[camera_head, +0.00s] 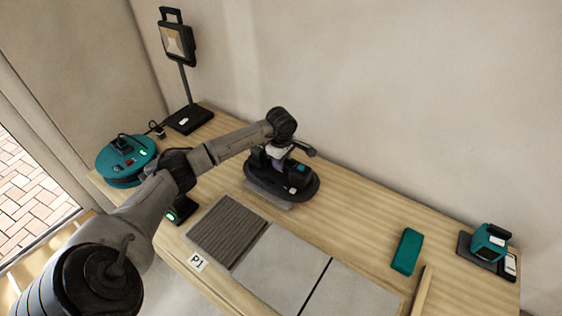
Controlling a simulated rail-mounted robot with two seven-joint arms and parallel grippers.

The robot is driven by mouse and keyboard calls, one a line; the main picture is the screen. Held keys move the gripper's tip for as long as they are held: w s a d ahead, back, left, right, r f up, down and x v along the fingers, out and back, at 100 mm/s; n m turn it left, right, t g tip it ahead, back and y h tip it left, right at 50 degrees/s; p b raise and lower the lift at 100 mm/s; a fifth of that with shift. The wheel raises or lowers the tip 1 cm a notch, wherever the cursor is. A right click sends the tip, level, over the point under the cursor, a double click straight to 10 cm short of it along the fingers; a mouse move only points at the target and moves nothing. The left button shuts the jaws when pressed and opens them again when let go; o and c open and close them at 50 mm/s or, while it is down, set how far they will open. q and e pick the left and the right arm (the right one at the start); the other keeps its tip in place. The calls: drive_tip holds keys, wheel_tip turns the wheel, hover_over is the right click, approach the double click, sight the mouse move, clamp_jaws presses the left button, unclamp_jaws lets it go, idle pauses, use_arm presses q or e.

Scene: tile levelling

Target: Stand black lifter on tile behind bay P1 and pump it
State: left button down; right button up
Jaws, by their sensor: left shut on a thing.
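The black lifter (262,184) has an oval base and a teal spot on its body. It stands near the middle of the bench, behind the ribbed grey-brown bay beside the P1 label (197,262). A pale tile edge (289,205) shows under the lifter's front; the rest of that tile is hidden. My left gripper (279,156) is at the top of the lifter and shut on it. The fingers are small and partly hidden by the wrist, so the exact grip point is unclear. My right gripper is not in view.
The ribbed panel (228,230) and pale grey tiles (283,266) lie in front. A teal box (407,251), wooden strip (422,291) and teal tool (489,242) are right. A wall runs behind.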

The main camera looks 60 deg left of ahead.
use_arm(q)
drive_tip(key=shift+f, duration=0.2)
idle(0.4)
drive_tip(key=c, duration=1)
unclamp_jaws()
drive_tip(key=shift+o, duration=0.8)
drive_tip(key=shift+f, duration=0.15)
